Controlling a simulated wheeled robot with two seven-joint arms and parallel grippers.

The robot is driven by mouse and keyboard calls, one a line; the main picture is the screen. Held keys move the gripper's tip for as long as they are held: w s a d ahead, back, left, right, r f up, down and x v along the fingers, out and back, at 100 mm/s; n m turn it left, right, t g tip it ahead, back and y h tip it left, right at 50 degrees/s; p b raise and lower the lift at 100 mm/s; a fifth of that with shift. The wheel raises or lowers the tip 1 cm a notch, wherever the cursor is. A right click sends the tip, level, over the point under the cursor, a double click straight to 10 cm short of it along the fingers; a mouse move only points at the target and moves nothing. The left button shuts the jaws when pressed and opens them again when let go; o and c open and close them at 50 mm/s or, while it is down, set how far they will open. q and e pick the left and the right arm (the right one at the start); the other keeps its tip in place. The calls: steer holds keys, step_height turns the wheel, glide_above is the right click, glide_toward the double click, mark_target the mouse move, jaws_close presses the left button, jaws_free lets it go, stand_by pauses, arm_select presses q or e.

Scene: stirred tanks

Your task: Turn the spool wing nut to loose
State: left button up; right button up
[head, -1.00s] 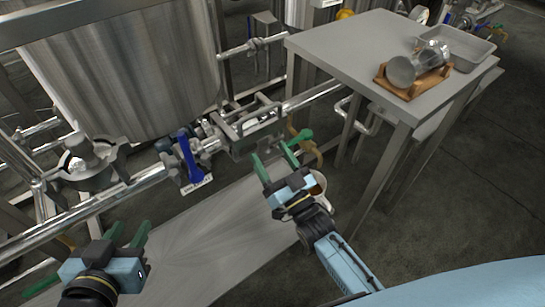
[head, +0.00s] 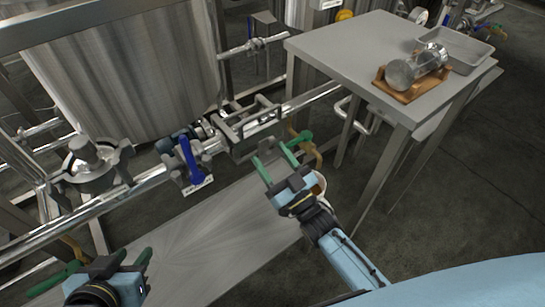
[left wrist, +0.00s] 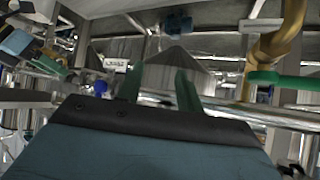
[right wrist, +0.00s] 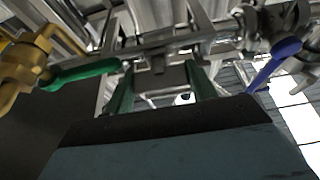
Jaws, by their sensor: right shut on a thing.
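My right gripper (head: 275,159) is shut on a small grey piece (head: 267,146), which looks like the spool wing nut. It sits at the near side of the grey clamp frame (head: 250,118) on the pipe line. In the right wrist view a grey part (right wrist: 157,66) lies between the two green fingers (right wrist: 160,92); their exact contact is hard to make out. My left gripper (head: 127,256) is open and empty low at the left, away from the clamp. Its parted green fingers show in the left wrist view (left wrist: 158,88).
A blue-handled valve (head: 190,160) with a tag is left of the clamp. A green valve handle (head: 301,137) is close to the right gripper. A steel tank (head: 125,75) stands behind.

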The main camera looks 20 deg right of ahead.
steer(key=o, duration=0.7)
arm_select(q)
steer(key=s+a+f+g+y+p, duration=0.1)
steer(key=s+a+f+g+p, duration=0.1)
steer(key=s, duration=0.5)
step_height(320, 180, down, 2)
steer(key=a+g, duration=0.1)
steer(key=g, duration=0.2)
steer(key=shift+s+a+g+y, duration=0.15)
steer(key=shift+s+g+y, duration=0.15)
steer(key=shift+s, duration=0.05)
arm_select(e)
steer(key=v, duration=1.3)
steer(key=shift+s, duration=0.25)
arm_select(q)
steer(key=shift+f, duration=0.1)
